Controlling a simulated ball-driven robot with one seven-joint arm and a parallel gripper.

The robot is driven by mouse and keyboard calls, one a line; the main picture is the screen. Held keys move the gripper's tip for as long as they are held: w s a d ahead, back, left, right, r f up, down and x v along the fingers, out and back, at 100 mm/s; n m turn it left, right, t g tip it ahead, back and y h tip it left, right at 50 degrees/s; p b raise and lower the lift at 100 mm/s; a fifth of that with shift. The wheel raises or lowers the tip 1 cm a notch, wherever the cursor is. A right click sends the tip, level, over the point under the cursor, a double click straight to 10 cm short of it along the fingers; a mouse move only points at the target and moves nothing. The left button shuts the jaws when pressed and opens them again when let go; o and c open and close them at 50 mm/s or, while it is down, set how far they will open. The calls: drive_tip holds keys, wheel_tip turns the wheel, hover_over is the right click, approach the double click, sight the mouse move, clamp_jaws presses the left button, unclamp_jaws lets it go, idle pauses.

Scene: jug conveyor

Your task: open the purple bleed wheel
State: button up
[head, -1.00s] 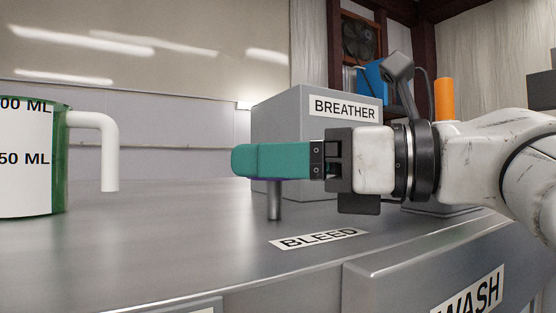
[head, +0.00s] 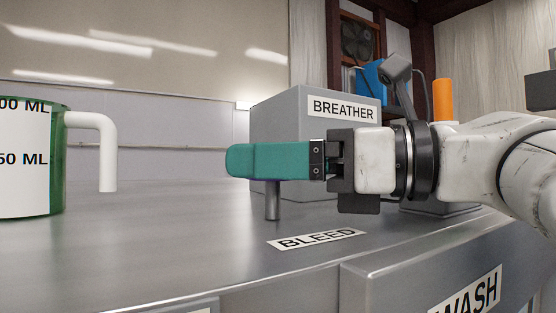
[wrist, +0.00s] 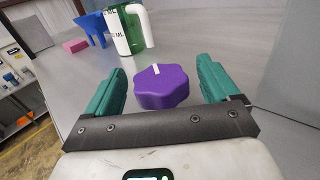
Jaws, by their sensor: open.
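The purple bleed wheel (wrist: 162,88) is a lobed knob with a white mark on top. In the wrist view it sits between the two teal fingers of my gripper (wrist: 163,85), with a gap to each finger. In the head view my gripper (head: 230,160) is level, pointing left, and its near finger hides the wheel. The wheel's grey stem (head: 272,202) shows below the finger, standing on the metal top behind the BLEED label (head: 317,239). My gripper is open and holds nothing.
A grey BREATHER box (head: 290,115) stands just behind my gripper. A green jug (head: 52,190) with a white handle is at the left, apart from the gripper. A blue funnel-like thing (wrist: 91,27) and a pink block (wrist: 75,46) lie beyond. The metal top (head: 160,225) between is clear.

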drive_tip(key=b+v, duration=0.3)
drive_tip(key=v, duration=0.6)
drive_tip(key=shift+d+f+b, duration=0.1)
drive_tip(key=shift+d+b, duration=0.25)
drive_tip(key=shift+b, duration=0.05)
drive_tip(key=shift+s+d, duration=0.25)
drive_tip(key=shift+d, duration=0.3)
